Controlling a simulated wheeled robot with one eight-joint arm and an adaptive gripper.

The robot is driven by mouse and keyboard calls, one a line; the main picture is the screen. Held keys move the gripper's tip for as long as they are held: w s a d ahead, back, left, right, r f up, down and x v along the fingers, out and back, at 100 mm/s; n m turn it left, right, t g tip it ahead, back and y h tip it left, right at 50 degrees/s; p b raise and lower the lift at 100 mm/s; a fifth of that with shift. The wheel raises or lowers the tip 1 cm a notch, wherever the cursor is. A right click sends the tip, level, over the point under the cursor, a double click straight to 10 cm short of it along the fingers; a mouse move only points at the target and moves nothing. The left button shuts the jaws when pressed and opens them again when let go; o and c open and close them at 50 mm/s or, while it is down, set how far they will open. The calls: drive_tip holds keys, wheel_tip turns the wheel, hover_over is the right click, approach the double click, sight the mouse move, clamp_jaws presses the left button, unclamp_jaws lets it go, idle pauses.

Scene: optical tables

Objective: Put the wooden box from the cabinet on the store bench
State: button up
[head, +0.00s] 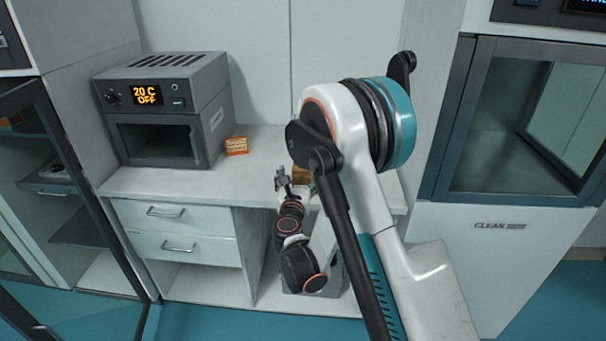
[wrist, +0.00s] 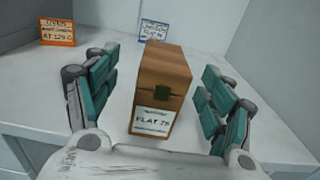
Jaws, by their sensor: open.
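The wooden box (wrist: 168,72) stands upright on the white bench top in the wrist view, with a dark green clasp and a white label on its near face. In the head view only a small brown part of it (head: 301,174) shows behind my arm. My gripper (wrist: 157,105) is open, with one teal-padded finger on each side of the box and a visible gap on both sides. In the head view my gripper (head: 284,180) is small and partly hides the bench there. The bench (head: 150,182) has two drawers below its top at the left.
A grey oven (head: 165,105) showing "20 C OFF" stands on the bench at left, with an orange sign (head: 236,146) beside it. A blue-edged sign (wrist: 154,30) stands behind the box. An open glass-door cabinet (head: 50,180) is at far left and a glass-fronted clean cabinet (head: 525,130) at right.

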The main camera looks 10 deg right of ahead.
drive_tip(key=x, duration=0.2)
drive_tip(key=shift+w+d+f, duration=0.1)
drive_tip(key=shift+w+d, duration=0.05)
drive_tip(key=shift+w, duration=0.25)
drive_tip(key=shift+d+b+x, duration=0.2)
drive_tip(key=shift+b+x, duration=0.45)
drive_tip(key=shift+x, duration=0.7)
drive_tip(key=shift+d+b+x, duration=0.15)
drive_tip(key=shift+b+x, duration=0.5)
drive_tip(key=shift+x, duration=0.7)
drive_tip(key=shift+s, duration=0.15)
drive_tip(key=shift+c, duration=0.2)
clamp_jaws()
